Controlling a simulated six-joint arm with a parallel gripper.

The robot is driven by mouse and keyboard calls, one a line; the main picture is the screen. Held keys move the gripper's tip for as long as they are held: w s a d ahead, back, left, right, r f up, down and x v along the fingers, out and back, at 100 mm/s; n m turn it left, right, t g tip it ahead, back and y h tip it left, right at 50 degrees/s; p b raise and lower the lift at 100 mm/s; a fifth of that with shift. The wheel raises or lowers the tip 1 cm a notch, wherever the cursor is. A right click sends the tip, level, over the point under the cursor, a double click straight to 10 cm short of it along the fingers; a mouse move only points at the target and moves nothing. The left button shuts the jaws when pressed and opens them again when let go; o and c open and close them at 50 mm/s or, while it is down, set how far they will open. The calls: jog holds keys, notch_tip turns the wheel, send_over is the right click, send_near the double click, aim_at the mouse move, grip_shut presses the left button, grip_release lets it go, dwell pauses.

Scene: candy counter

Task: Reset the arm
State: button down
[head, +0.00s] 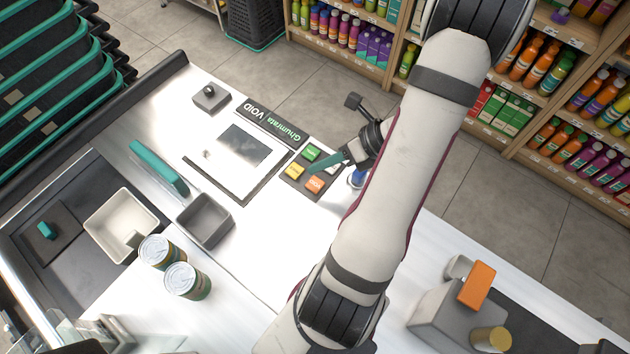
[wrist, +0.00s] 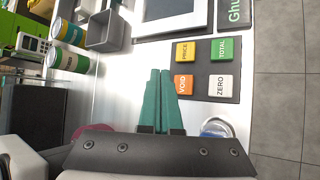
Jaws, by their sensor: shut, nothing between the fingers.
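My gripper (head: 328,163) is shut and empty, its two teal fingers together. In the head view it is over the counter (head: 262,250), at the right side of a dark keypad with coloured keys (head: 291,180). In the wrist view the gripper (wrist: 158,74) points toward the orange VOID key (wrist: 183,85), with the tips just short of it in the picture. The yellow PRICE, green TOTAL and white ZERO keys also show there. I cannot tell whether the fingertips touch the keypad. My arm crosses the right half of the head view.
A screen unit (head: 236,158) stands left of the keypad. Two cans (head: 187,281), a grey bin (head: 204,220) and a white bin (head: 120,222) stand at the left. A blue-and-white item (wrist: 216,128) is beside the gripper. A grey device with an orange block (head: 478,286) stands at the lower right.

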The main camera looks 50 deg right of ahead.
dwell(0.4)
jog(key=w+a+r+n+g+y, duration=0.1)
jog(key=w+a+r+n+g, duration=0.2)
jog(key=a+n, duration=0.4)
jog(key=w+a+r+n+g, duration=0.1)
jog(key=a+r+n+g, duration=0.1)
jog(key=a+r+n, duration=0.45)
jog(key=s+a+r+n+g+h, duration=0.2)
jog(key=s+a+n, duration=0.7)
jog(key=n, duration=1)
notch_tip(320, 180, up, 2)
jog(key=a+h, duration=0.2)
jog(key=shift+s+r+g+h, duration=0.25)
jog(key=shift+g+h, duration=0.05)
